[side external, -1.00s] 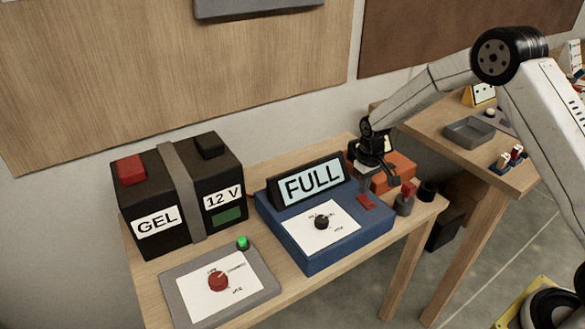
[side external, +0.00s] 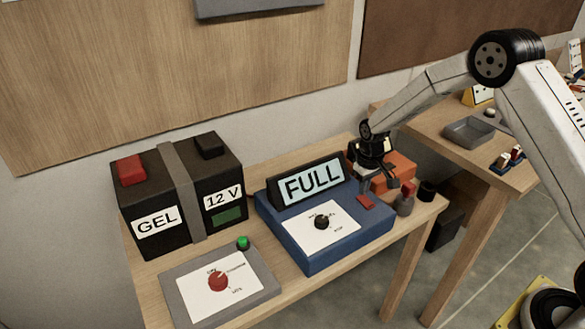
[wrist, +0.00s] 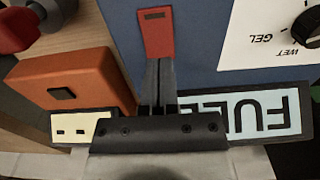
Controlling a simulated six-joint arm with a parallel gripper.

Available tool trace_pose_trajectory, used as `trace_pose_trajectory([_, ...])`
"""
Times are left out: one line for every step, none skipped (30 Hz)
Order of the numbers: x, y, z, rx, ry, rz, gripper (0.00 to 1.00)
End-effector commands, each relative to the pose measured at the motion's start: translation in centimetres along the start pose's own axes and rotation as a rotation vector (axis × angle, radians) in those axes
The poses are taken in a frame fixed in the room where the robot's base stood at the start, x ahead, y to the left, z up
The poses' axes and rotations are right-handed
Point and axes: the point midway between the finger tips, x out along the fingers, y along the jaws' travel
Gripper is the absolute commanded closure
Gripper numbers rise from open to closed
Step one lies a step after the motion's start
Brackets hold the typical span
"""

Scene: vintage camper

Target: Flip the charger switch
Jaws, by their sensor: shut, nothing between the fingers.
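The charger (side external: 330,250) is a blue box with a lit FULL display (side external: 311,181), a white dial plate and a black knob (side external: 322,222). Its red rocker switch (side external: 365,202) is at the right end of the top. In the wrist view the red switch (wrist: 155,35) shows a dark mark near its far end. My gripper (side external: 362,188) is shut and empty, pointing down just behind the switch. In the wrist view its closed fingertips (wrist: 158,62) overlap the near end of the switch; I cannot tell whether they touch it.
An orange box (side external: 394,170) stands behind my gripper. A red-capped connector (side external: 405,202) is to the right. A black GEL 12 V battery (side external: 180,195) and a grey panel with a red knob (side external: 218,281) and green light are to the left. The bench's front edge is close.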

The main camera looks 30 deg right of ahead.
Motion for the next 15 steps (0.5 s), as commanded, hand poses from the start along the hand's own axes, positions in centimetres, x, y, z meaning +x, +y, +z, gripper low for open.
trace_pose_trajectory([0.07,0.0,-0.01,0.0,0.0,0.0,1.0])
trace_pose_trajectory([0.1,0.0,-0.01,0.0,0.0,0.0,1.0])
trace_pose_trajectory([0.15,0.0,-0.01,0.0,0.0,0.0,1.0])
trace_pose_trajectory([0.18,0.0,-0.01,0.0,0.0,0.0,1.0])
trace_pose_trajectory([0.21,0.0,-0.01,0.0,0.0,0.0,1.0])
trace_pose_trajectory([0.25,0.0,-0.01,0.0,0.0,0.0,1.0])
trace_pose_trajectory([0.28,0.0,-0.01,0.0,0.0,0.0,1.0])
trace_pose_trajectory([0.31,0.0,-0.01,0.0,0.0,0.0,1.0])
trace_pose_trajectory([0.35,0.0,-0.02,0.0,0.0,0.0,1.0])
trace_pose_trajectory([0.38,0.0,-0.02,0.0,0.001,0.0,1.0])
trace_pose_trajectory([0.41,0.0,-0.02,0.0,0.001,0.0,1.0])
trace_pose_trajectory([0.45,0.0,-0.02,0.0,0.001,0.0,1.0])
trace_pose_trajectory([0.48,0.0,-0.02,0.0,0.001,0.0,1.0])
trace_pose_trajectory([0.51,0.0,-0.02,0.0,0.001,0.0,1.0])
trace_pose_trajectory([0.55,0.0,-0.02,0.0,0.001,0.0,1.0])
